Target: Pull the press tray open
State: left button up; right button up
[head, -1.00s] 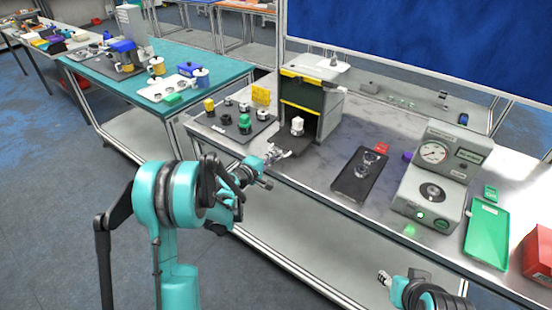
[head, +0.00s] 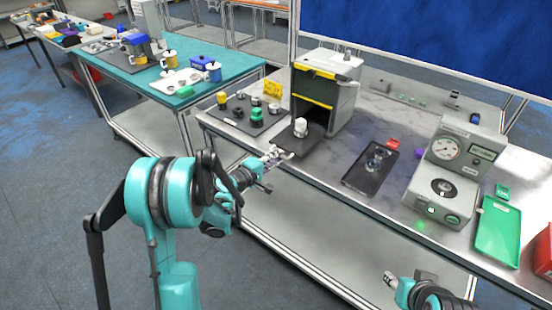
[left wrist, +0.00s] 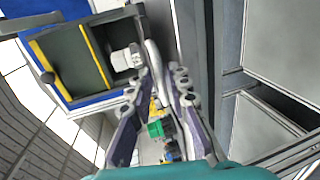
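The press (head: 328,88) is a grey box with a dark open front and yellow bars, standing on the right table. Its dark press tray (head: 310,143) sticks out of the front opening with a white part (head: 301,127) standing on it. My left gripper (head: 277,155) is at the tray's outer front edge. In the left wrist view its fingers (left wrist: 158,80) close in on the thin tray edge (left wrist: 153,55), and the white part (left wrist: 125,58) is beside them. My right gripper (head: 389,279) is low at the bottom right, away from the press; its finger opening is unclear.
A dark parts plate (head: 240,125) with several knobs lies left of the press. A black plate (head: 362,182), a gauge device (head: 459,150), a green tray (head: 498,228) and a red box (head: 540,255) lie to the right. The table's front edge runs beneath my left gripper.

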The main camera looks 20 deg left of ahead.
pick_arm(q)
jog(key=v, duration=1.2)
jog(key=shift+d, duration=0.1)
jog(key=s+d+m+g, duration=0.5)
jog(key=s+d+m, duration=0.1)
jog(key=s+d, duration=0.25)
jog(key=s+m+g+y, duration=0.2)
jog(key=s+m+y, duration=0.3)
jog(key=s, duration=0.9)
jog(key=d+m, duration=0.1)
jog(key=m, duration=0.2)
jog(key=shift+s+r, duration=0.25)
